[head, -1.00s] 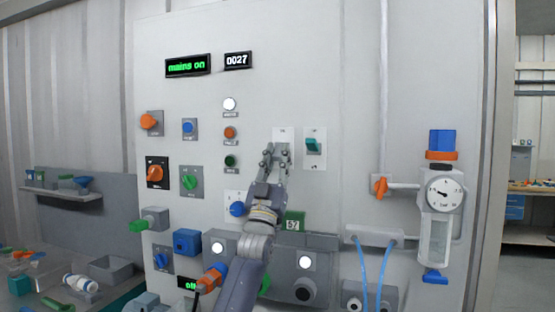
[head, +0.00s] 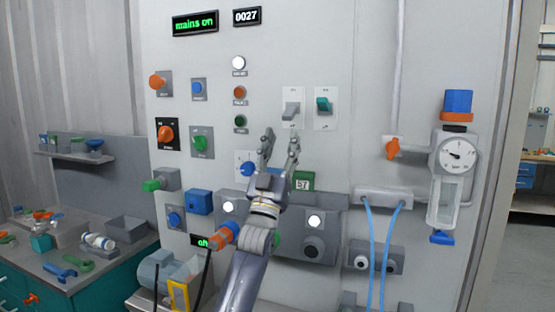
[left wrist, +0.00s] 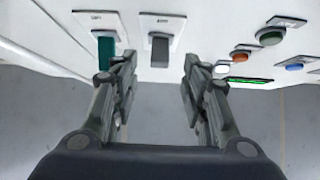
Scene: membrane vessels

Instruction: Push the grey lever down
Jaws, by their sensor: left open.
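The grey lever (head: 292,109) sits on a white plate on the panel, left of a teal lever (head: 324,104). Its handle shows a little lower on its plate than the teal one. My left gripper (head: 281,140) is open and empty, with its fingertips just below the grey lever's plate in the head view. In the left wrist view the grey lever (left wrist: 159,50) shows beyond the gap between the open fingers (left wrist: 159,78), apart from them. The teal lever (left wrist: 105,52) is behind the left-hand finger there. My right gripper is not in view.
A blue knob (head: 247,169) and a green counter box (head: 303,181) are close to my left gripper. A column of round buttons (head: 239,92) is left of the lever. An orange valve (head: 393,147) and a gauge (head: 457,153) are to the right.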

